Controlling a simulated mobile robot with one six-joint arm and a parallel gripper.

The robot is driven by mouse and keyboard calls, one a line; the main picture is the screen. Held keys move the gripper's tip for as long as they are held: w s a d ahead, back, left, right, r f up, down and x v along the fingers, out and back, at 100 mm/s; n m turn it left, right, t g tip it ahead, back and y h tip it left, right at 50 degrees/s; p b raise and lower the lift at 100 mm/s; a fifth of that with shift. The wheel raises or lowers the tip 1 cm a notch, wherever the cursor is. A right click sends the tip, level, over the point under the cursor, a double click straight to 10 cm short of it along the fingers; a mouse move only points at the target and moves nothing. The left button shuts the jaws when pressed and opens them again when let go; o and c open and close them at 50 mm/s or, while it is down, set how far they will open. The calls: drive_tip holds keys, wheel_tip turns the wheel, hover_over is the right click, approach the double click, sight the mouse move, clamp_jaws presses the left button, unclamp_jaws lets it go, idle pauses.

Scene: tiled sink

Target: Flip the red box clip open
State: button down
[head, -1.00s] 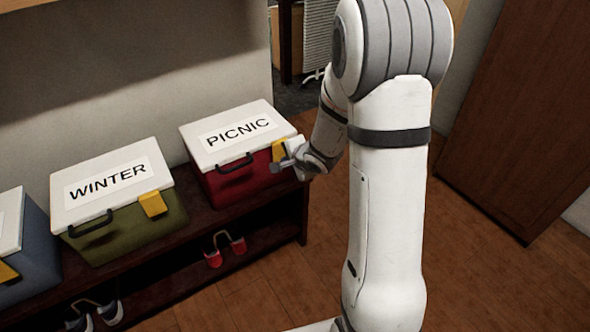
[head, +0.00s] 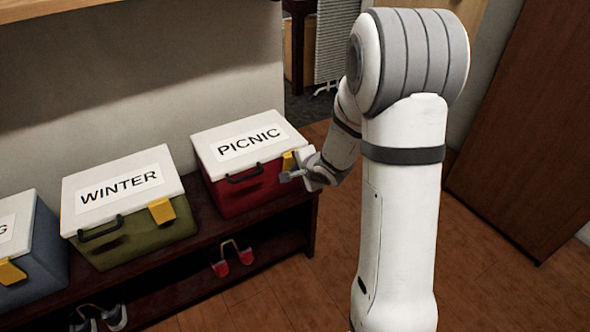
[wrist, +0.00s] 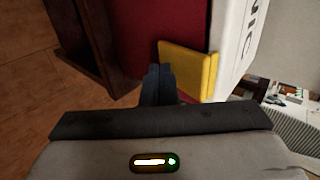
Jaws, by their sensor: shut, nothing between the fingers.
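The red box (head: 246,190) has a white lid marked PICNIC (head: 221,137) and stands at the right end of the dark shelf. Its yellow clip (head: 288,160) is on the front, near the right corner, partly hidden by my gripper in the head view. My gripper (head: 287,177) is at the front of the box, at the clip's lower part. In the wrist view the shut fingertips (wrist: 158,72) are beside the yellow clip (wrist: 190,70), at its edge, with the red wall (wrist: 152,28) behind. The clip lies close along the box front. I cannot tell whether the fingers touch it.
A green box marked WINTER (head: 148,232) and a blue box (head: 42,245) stand to the left on the shelf (head: 285,222). Red shoes (head: 232,262) are on the lower level. A brown cabinet (head: 520,130) stands at right. Wooden floor (head: 300,290) is open in front.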

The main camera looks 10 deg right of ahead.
drive_tip(key=shift+r+p, duration=0.7)
drive_tip(key=shift+p, duration=0.1)
drive_tip(key=shift+s, duration=0.1)
drive_tip(key=s+d+r, duration=0.2)
drive_tip(key=s, duration=0.4)
drive_tip(key=s+d+r+b, duration=0.1)
drive_tip(key=s+d+r, duration=0.1)
drive_tip(key=s, duration=0.3)
drive_tip(key=shift+s, duration=0.4)
